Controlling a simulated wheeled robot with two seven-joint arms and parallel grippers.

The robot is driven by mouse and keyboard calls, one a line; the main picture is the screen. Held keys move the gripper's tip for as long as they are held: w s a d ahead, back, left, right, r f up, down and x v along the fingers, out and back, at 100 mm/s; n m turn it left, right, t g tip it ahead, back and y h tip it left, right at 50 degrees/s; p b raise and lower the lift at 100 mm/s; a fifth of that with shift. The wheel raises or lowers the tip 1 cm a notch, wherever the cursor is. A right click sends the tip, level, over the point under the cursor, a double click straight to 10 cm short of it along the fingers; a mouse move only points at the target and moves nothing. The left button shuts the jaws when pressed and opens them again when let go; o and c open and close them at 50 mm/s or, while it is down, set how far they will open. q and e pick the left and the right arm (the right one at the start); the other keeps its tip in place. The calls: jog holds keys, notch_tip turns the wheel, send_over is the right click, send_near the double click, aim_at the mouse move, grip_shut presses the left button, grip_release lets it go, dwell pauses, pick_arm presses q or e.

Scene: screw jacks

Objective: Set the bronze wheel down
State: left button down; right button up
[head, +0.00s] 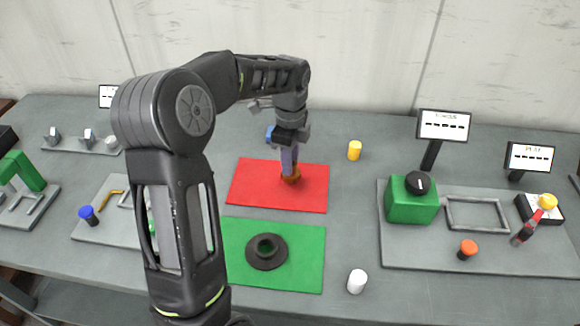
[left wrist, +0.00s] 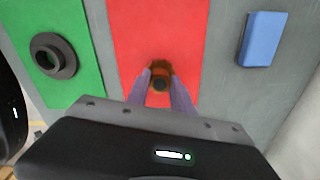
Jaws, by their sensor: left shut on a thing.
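The bronze wheel (head: 291,178) is at my left gripper's fingertips, over the red mat (head: 250,195). My left gripper (head: 289,168) points down and is shut on it. In the left wrist view the wheel (left wrist: 160,79) shows between the two fingers, with the red mat (left wrist: 128,35) around it. I cannot tell whether the wheel touches the mat. The fingers hide part of the wheel. My right gripper is not in view.
A dark flanged part (head: 266,252) stands on the green mat (head: 305,270) in front. A blue block (left wrist: 262,39) lies beside the red mat. A yellow cylinder (head: 354,150) and a white cylinder (head: 357,281) stand to the right. A grey panel (head: 400,250) holds a green box (head: 410,205).

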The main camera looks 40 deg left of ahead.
pick_arm(q)
jog(key=shift+f, duration=1.25)
jog(key=shift+f, duration=0.2)
jog(key=c, duration=1.1)
grip_release()
jog(key=shift+r, duration=0.1)
notch_tip(320, 180, up, 12)
jog(key=shift+b, duration=0.4)
